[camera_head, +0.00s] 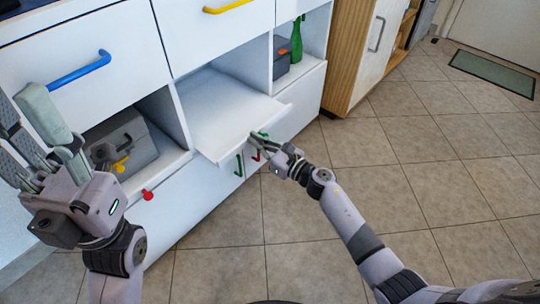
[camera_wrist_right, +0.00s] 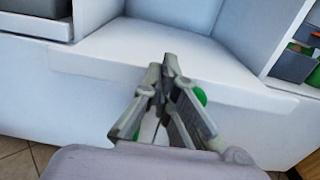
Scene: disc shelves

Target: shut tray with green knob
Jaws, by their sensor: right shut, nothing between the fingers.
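The white tray (camera_head: 225,115) is slid out of the middle bay of the cabinet, its front edge standing well forward. It also shows in the right wrist view (camera_wrist_right: 190,52). Its green knob (camera_wrist_right: 200,96) is on the front, partly hidden behind my right gripper's fingers; a bit of green also shows at the fingers in the head view. My right gripper (camera_head: 256,140) is shut and empty, with its fingertips close at the tray's front beside the knob. I cannot tell whether they touch. My left gripper (camera_head: 20,98) is raised at the left, open and empty.
A grey box (camera_head: 128,148) sits in the left bay, above a red knob (camera_head: 148,195). A green bottle (camera_head: 296,40) stands in the right bay. Drawers with a blue handle (camera_head: 80,70) and a yellow handle (camera_head: 228,6) are above. The tiled floor at right is clear.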

